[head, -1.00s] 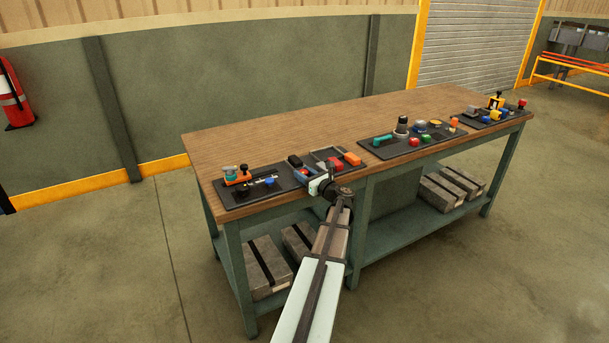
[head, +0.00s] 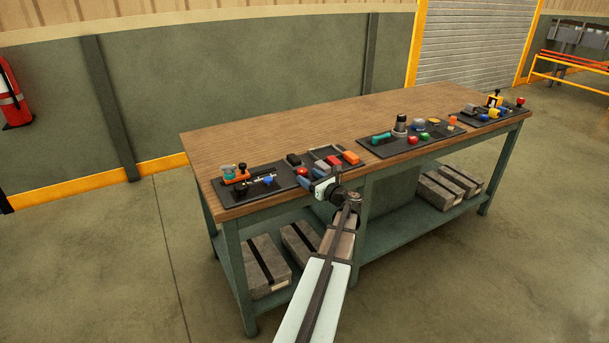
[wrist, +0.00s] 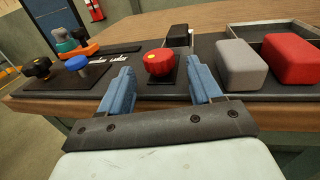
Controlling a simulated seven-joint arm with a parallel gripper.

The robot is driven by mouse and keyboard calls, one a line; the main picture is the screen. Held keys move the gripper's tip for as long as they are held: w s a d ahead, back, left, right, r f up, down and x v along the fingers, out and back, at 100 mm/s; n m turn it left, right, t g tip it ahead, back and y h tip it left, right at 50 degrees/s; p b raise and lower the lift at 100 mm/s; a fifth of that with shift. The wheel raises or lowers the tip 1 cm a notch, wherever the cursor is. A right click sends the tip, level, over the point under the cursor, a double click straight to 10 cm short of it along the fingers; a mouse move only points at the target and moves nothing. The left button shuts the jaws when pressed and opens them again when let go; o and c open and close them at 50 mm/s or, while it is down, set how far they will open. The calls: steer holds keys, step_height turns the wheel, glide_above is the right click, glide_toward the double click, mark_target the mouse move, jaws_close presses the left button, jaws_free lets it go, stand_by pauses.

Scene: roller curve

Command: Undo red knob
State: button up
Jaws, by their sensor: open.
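The red knob (wrist: 159,63) is a round, lobed cap with a small yellow mark, on a small dark base plate. In the wrist view it stands between and beyond my gripper's open fingers (wrist: 157,88), with no finger seen touching it. In the head view the red knob (head: 303,171) is small, near the front edge of the table, just left of my gripper (head: 315,182). My gripper is open and empty. The lower part of the knob's mount is hard to make out.
A grey block (wrist: 240,64) and a red block (wrist: 291,59) stand right of the knob. A black block (wrist: 178,35) is behind it. A blue knob (wrist: 78,65) and black knob (wrist: 39,68) are to the left. The wooden table (head: 300,133) is clear behind the panels.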

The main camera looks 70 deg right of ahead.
steer(key=v, duration=0.9)
steer(key=shift+s+a, duration=0.25)
steer(key=shift+s, duration=0.1)
steer(key=shift+w, duration=0.1)
